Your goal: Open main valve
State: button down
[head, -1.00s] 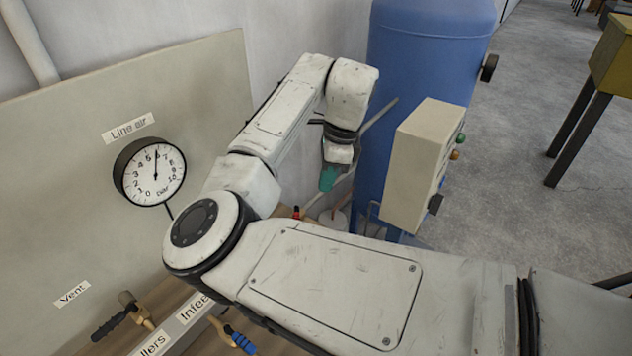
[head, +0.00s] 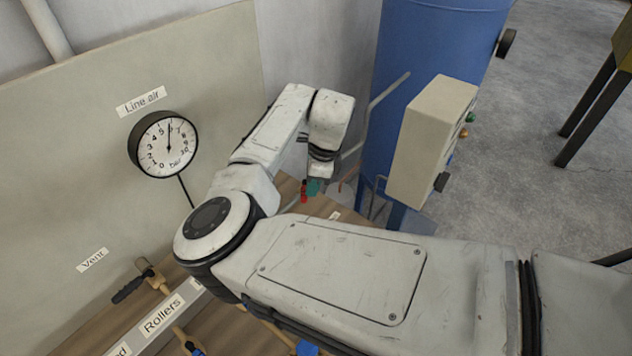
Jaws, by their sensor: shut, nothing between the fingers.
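A small red part (head: 303,191), perhaps a valve handle, shows just left of my gripper over the wooden board. No label for a main valve can be read. My gripper (head: 314,187) has teal fingertips, points down and is shut and empty. It is close beside the red part; I cannot tell whether they touch. My own wrist and arm hide much of the board. The line air gauge (head: 163,144) on the panel has its needle pointing nearly straight up.
A valve with a black lever (head: 128,290) sits below the Vent label (head: 92,260). A Rollers label (head: 163,316) and a blue handle (head: 307,347) are at the bottom. A blue tank (head: 425,50) and a beige control box (head: 430,140) stand right of my gripper.

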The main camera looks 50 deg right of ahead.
jog(key=shift+w+a+m, duration=0.25)
jog(key=shift+a+m, duration=0.15)
jog(key=shift+m, duration=0.6)
jog(key=shift+w+a+m+h, duration=0.2)
jog(key=shift+a+m+h, duration=0.1)
jog(key=shift+m, duration=0.3)
jog(key=m, duration=0.1)
jog(key=w+m, duration=0.1)
jog(key=shift+a+m+b, duration=0.3)
jog(key=shift+a, duration=0.05)
jog(key=shift+w+a, duration=0.1)
jog(key=shift+w, duration=0.1)
jog(key=shift+w+a, duration=0.1)
dwell(0.6)
